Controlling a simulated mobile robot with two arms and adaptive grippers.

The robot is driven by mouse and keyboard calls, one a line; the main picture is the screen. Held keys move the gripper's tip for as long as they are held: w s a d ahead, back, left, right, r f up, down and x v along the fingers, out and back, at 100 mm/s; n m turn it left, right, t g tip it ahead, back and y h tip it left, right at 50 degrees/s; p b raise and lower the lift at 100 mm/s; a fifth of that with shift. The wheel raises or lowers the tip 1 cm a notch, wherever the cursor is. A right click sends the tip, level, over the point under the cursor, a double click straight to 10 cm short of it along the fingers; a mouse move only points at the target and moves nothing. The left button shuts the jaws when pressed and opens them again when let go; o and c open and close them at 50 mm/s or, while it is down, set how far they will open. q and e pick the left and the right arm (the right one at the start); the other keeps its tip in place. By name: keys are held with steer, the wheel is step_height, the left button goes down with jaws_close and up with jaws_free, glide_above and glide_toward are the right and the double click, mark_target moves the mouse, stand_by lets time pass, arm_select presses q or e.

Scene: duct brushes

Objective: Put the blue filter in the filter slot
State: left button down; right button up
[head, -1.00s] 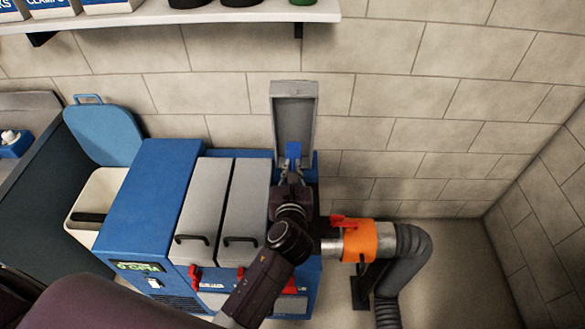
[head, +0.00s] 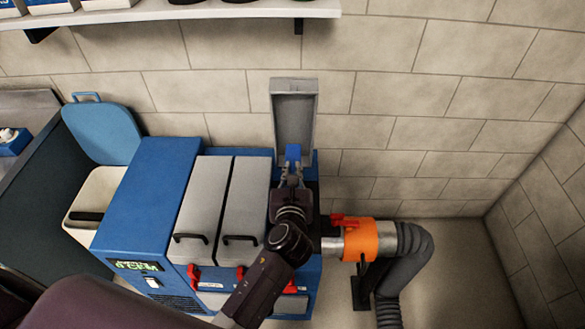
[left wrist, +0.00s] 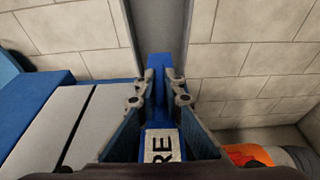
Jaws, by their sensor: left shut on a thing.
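The blue filter (head: 293,153) is held upright in my left gripper (head: 292,180), in front of the open grey lid (head: 294,112) of the blue machine's right-hand bay. In the left wrist view the gripper (left wrist: 161,85) is shut on the blue filter (left wrist: 159,66), a finger on each side. A pale label with dark letters shows low between the fingers. The filter slot is hidden behind my gripper and wrist, so I cannot tell whether the filter's lower end is inside it. My right gripper is not in view.
Two shut grey lids (head: 201,200) with black handles lie left of the open bay. An orange-collared duct (head: 358,240) with a grey hose leaves the machine's right side. A shelf (head: 190,12) runs above. A pale bin (head: 95,205) stands at left.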

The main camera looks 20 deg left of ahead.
arm_select(q)
steer(key=shift+f+b, duration=6.25)
steer(key=shift+f, duration=3)
steer(key=c, duration=2)
jaws_free()
steer(key=shift+f, duration=0.1)
